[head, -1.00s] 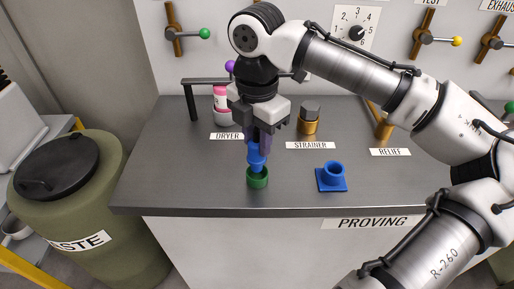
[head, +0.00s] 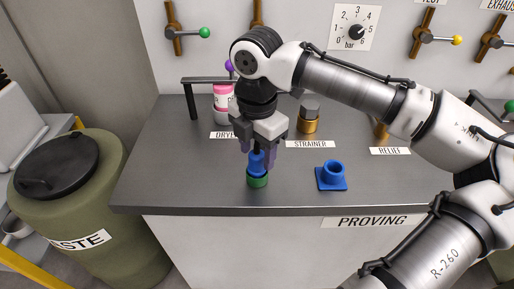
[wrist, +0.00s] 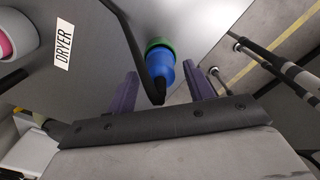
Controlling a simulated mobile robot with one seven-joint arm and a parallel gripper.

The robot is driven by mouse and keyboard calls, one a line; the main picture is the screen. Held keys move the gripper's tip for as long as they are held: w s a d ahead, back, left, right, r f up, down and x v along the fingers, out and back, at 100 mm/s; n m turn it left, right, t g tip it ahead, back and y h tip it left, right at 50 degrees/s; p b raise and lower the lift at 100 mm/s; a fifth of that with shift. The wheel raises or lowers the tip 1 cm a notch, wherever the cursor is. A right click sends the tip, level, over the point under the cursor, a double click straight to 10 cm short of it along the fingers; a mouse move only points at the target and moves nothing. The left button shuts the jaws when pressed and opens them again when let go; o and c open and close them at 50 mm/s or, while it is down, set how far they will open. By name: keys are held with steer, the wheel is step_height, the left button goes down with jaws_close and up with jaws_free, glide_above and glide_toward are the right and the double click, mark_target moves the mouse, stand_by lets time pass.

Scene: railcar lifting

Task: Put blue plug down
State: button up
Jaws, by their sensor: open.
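The blue plug (head: 257,162) stands upright at the green ring-shaped socket (head: 257,180) near the front of the grey bench top. Its lower end appears to be inside the green socket. My gripper (head: 257,166) is above and around the plug, with its purple fingers apart on either side. In the wrist view the blue plug (wrist: 160,72) lies between the open fingers, with gaps visible, and the green socket (wrist: 158,43) shows beyond it. A black cable or stem runs at the plug's near end.
A blue square-based socket (head: 331,176) sits to the right on the bench. A pink-and-white bottle (head: 223,102) and a brass strainer part (head: 309,117) stand behind. The bench's front edge (head: 300,211) is close. An olive waste bin (head: 75,200) stands left.

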step_height(320, 180, up, 12)
steer(key=shift+r+b, duration=0.2)
steer(key=shift+b, duration=0.15)
stand_by(0.5)
